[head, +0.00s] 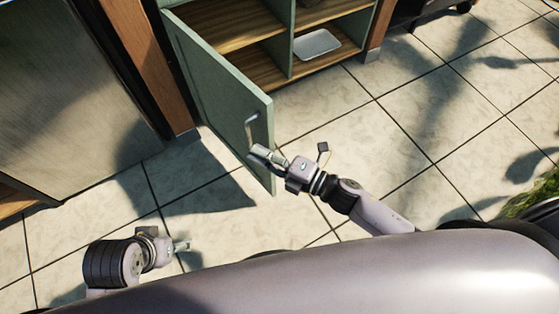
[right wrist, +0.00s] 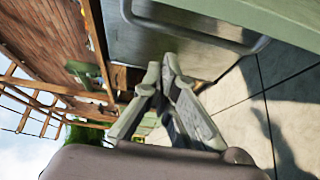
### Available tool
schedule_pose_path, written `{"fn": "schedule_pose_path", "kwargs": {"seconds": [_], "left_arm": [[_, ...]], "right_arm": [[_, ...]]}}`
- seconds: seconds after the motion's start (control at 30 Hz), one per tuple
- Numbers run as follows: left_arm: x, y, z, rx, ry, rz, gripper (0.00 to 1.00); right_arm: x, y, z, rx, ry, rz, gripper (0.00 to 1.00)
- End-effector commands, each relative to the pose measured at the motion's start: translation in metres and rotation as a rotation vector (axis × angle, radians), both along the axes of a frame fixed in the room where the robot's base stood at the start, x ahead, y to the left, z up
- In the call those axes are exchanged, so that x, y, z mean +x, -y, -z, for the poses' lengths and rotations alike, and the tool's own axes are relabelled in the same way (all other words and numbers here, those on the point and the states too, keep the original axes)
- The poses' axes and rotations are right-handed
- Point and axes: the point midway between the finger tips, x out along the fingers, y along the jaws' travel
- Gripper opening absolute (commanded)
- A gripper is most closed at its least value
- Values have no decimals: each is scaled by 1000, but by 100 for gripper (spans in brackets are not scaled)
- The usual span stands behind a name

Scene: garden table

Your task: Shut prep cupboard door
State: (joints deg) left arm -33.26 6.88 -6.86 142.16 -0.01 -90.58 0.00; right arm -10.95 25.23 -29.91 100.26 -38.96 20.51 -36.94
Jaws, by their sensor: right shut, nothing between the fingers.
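The green prep cupboard door (head: 215,85) stands wide open, swung out from the left side of the cupboard (head: 290,50). Its metal bar handle (head: 250,130) is near the free edge. My right gripper (head: 256,152) is at the door near the lower end of the handle. In the right wrist view its fingers (right wrist: 162,68) are shut with nothing between them, and the handle (right wrist: 195,38) shows just beyond them. I cannot tell whether they touch the door. My left gripper (head: 184,245) is low at the left, away from the door; its fingers are too small to read.
The cupboard has wooden shelves, with a white tray (head: 317,43) on the lower right one. A wooden post (head: 145,60) and a grey metal panel (head: 70,90) stand left of the door.

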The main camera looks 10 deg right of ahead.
Motion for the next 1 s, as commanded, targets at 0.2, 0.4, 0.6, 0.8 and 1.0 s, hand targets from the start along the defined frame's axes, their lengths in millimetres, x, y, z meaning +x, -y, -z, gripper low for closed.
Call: {"fn": "schedule_pose_path", "kwargs": {"seconds": [0.2,0.4,0.6,0.8,1.0], "left_arm": [[0,0,5,0,0,0,65],[0,0,7,0,0,0,65],[0,0,7,0,1,0,65],[0,0,7,0,1,0,65],[0,0,10,0,1,0,65]], "right_arm": [[22,7,2,-4,0,1,0],[30,21,1,-2,-1,1,0],[31,23,1,0,-1,1,0],[31,23,1,0,-1,1,0],[33,27,2,-2,-1,-8,0]]}}
